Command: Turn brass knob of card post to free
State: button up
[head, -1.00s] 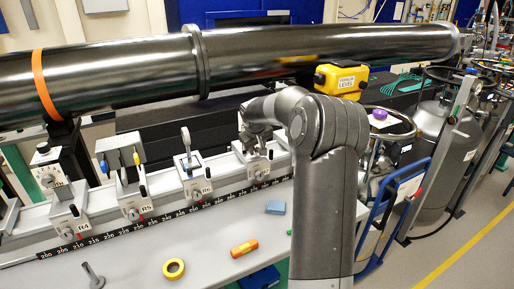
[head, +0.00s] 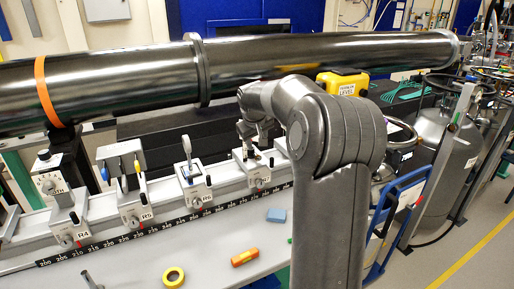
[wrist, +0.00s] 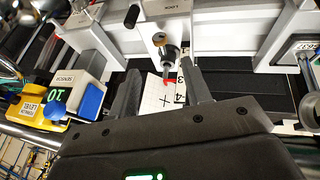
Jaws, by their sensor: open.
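My gripper (head: 251,140) hangs over the rail carrier (head: 252,172) at the right end of the visible row in the head view. In the wrist view my gripper (wrist: 163,88) is open, with one dark finger on each side and nothing held between them. Ahead of the fingertips is a grey round post or knob (wrist: 171,54) with a small brass-coloured end (wrist: 159,39), apart from the fingers. A white card (wrist: 157,96) with a black cross lies in view between the fingers. Which way the knob is turned cannot be told.
Carriers R4 (head: 67,222), R5 (head: 131,207) and R6 (head: 193,185) stand along the rail at left. The long dark tube (head: 330,58) runs above. A yellow level box (head: 343,84) is near my arm.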

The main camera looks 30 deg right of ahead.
jog(key=shift+s+a+r, duration=0.1)
jog(key=shift+s+r, duration=0.1)
jog(key=shift+r, duration=0.2)
jog(key=shift+c, duration=0.2)
jog(key=shift+f, duration=0.1)
jog(key=shift+c, duration=0.8)
jog(key=shift+w+d+f, duration=0.15)
jog(key=shift+d+f, duration=0.1)
jog(key=shift+f, duration=0.05)
jog(key=shift+c, duration=0.3)
jog(key=m+y, duration=0.1)
jog(key=y, duration=0.6)
send_near(260, 157)
jog(key=x, duration=0.8)
jog(key=shift+w+a+f, duration=0.15)
jog(key=shift+c, duration=0.5)
